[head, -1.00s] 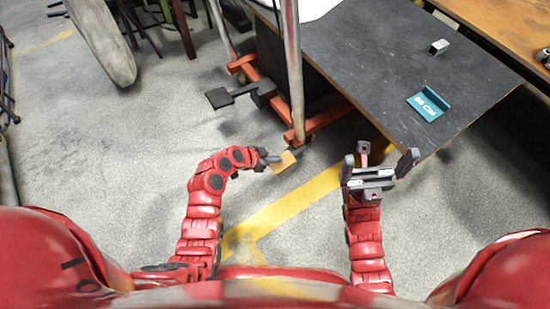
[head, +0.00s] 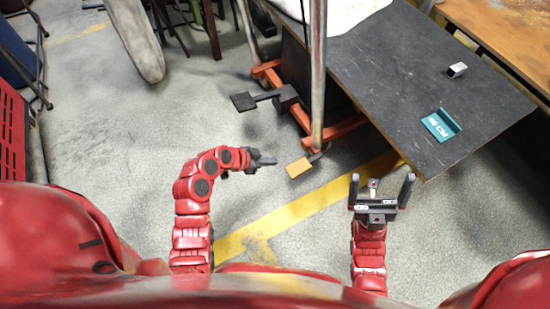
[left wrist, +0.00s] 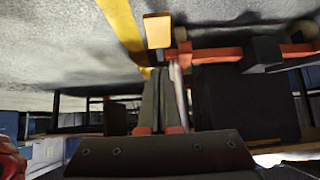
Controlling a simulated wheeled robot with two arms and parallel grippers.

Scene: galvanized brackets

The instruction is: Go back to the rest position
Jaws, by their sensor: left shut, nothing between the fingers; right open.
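My left gripper (head: 268,160) is shut and empty, held over the bare floor on the left. Its closed fingers also show in the left wrist view (left wrist: 160,100). In the head view its tip points right, toward an orange-yellow pedal (head: 299,167), with a small gap in the picture between them. My right gripper (head: 382,187) is open and empty, its two fingers pointing up. It is in front of the near corner of the dark table, over the floor.
A dark table (head: 400,75) holds a galvanized bracket (head: 457,70) and a teal angled piece (head: 440,125). A red-orange wheeled frame with a metal post (head: 318,75) stands at the table's left. The floor (head: 110,130) at left is open. A brown table (head: 510,30) is at the far right.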

